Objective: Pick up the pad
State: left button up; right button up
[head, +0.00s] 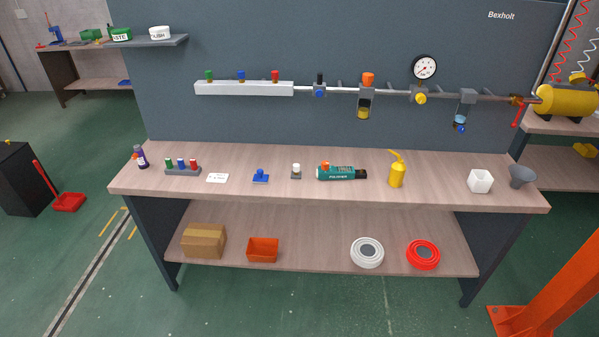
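Two round, ringed discs lie on the lower shelf of the workbench. One is a white and grey disc (367,252) and the other is a red disc (423,254) to its right. Either may be the pad; I cannot tell which from this distance. A teal polisher (336,173) with a black end and an orange part on top lies on the worktop above. Neither of my grippers is in view.
The worktop (325,196) also carries a purple bottle (141,157), a yellow oiler (397,174), a white cup (480,181) and a grey funnel (521,177). A cardboard box (204,241) and orange bin (263,249) share the lower shelf. An orange post (556,288) stands front right.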

aim_at(260, 178)
jog(key=i+l, duration=0.25)
jog(key=i, duration=0.2)
jog(key=i+l+u, duration=0.1)
jog(key=i, duration=0.35)
jog(key=l, duration=0.1)
